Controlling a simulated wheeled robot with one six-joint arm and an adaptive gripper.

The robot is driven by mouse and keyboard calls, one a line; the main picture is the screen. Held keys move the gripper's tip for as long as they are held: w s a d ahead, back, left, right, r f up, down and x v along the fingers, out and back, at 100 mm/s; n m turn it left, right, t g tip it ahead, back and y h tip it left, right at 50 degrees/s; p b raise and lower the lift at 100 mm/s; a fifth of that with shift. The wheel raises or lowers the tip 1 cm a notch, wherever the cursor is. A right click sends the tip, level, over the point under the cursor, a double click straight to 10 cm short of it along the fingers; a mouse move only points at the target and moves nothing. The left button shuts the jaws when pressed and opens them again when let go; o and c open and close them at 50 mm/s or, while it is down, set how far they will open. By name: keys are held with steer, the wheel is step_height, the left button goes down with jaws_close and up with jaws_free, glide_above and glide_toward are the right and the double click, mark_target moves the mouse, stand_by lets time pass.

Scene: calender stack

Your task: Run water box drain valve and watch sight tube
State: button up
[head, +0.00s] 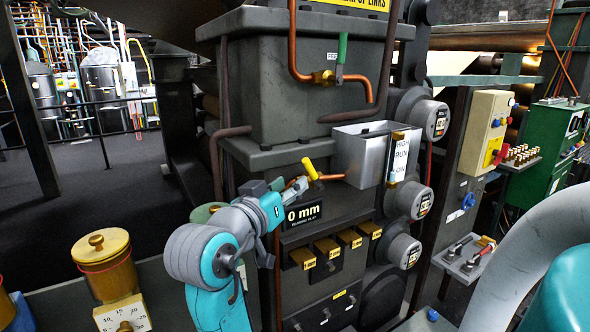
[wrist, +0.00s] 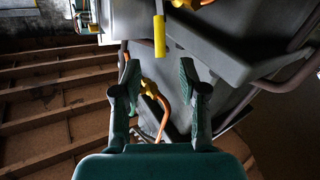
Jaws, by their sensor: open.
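The water box (head: 362,155) is an open grey metal box on the machine front. The drain valve's yellow handle (head: 310,169) sits below left of the box, on a copper pipe. In the wrist view the yellow handle (wrist: 159,37) points down, beyond and between my fingertips. My gripper (head: 300,186) is open and empty, close to the handle; contact is not visible.
A green-handled valve (head: 342,48) is on the copper pipe above the box. A "0 mm" sign (head: 304,213) and yellow-fronted drawers (head: 327,247) lie just below my gripper. Round gauges (head: 433,120) line the right. A yellow switch box (head: 486,130) stands farther right.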

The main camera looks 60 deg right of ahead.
mark_target(308, 170)
steer(key=d, duration=1)
steer(key=shift+d, duration=0.2)
jaws_close()
